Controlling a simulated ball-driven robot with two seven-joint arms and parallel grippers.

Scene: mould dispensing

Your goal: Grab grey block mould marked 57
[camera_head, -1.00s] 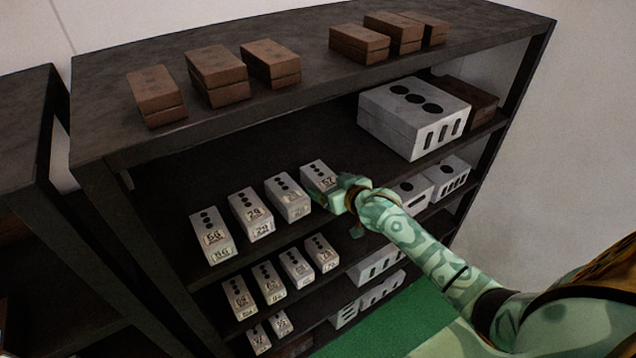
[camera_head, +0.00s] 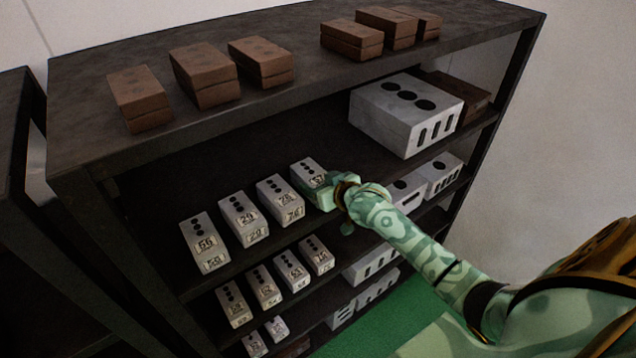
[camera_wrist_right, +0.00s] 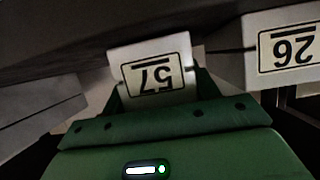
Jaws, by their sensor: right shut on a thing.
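The grey block mould marked 57 (camera_head: 306,171) stands at the right end of a row of grey moulds on the shelf. It also shows in the right wrist view (camera_wrist_right: 152,62), its label upside down, between the fingers. My right gripper (camera_head: 322,190) is shut on its front end; in the right wrist view the gripper (camera_wrist_right: 155,95) has a finger on each side of the mould. The gripper hides part of the mould's front in the head view. My left gripper is not in view.
The mould marked 26 (camera_wrist_right: 290,48) stands close beside it, also seen in the head view (camera_head: 279,199). Moulds marked 29 (camera_head: 242,216) and 66 (camera_head: 203,242) stand further left. A large grey block (camera_head: 405,112) is at right. The upper shelf board (camera_head: 290,35) overhangs.

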